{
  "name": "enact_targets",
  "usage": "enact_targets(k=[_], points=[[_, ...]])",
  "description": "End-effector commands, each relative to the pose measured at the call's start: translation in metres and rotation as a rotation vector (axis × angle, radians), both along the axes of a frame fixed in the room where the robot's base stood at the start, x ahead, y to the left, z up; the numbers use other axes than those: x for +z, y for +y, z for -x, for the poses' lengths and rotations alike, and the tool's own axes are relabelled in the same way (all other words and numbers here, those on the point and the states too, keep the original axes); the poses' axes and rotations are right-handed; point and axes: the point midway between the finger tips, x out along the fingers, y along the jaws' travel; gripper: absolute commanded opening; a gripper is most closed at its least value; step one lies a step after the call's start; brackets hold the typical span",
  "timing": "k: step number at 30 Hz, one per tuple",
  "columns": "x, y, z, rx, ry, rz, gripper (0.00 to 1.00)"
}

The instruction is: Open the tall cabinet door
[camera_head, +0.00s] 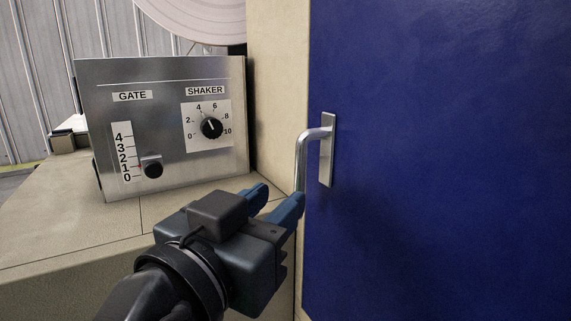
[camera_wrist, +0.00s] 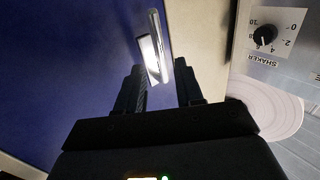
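The tall cabinet door (camera_head: 440,160) is a flat dark blue panel filling the right of the head view, and it looks shut against the beige frame. Its silver lever handle (camera_head: 303,160) hangs down from a plate near the door's left edge. My gripper (camera_head: 277,200) is just below and left of the handle, with its blue fingers apart. In the wrist view the handle (camera_wrist: 154,50) lies beyond the fingertips, roughly in line with the gap between them. The gap looks empty. Whether a finger touches the handle's lower end, I cannot tell.
A metal control panel (camera_head: 170,155) with a GATE slider (camera_head: 152,167) and a SHAKER knob (camera_head: 211,127) stands left of the door on a beige ledge (camera_head: 50,228). A pale round disc (camera_head: 195,15) is above it. The beige cabinet frame (camera_head: 277,95) stands between panel and door.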

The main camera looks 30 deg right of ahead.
Motion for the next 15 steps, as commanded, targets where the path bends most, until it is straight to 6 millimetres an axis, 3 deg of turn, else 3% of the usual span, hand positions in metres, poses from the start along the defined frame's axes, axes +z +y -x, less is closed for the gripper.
enact_targets(k=[15], points=[[0.003, -0.053, -0.034, -0.008, -0.001, -0.003, 0.36]])
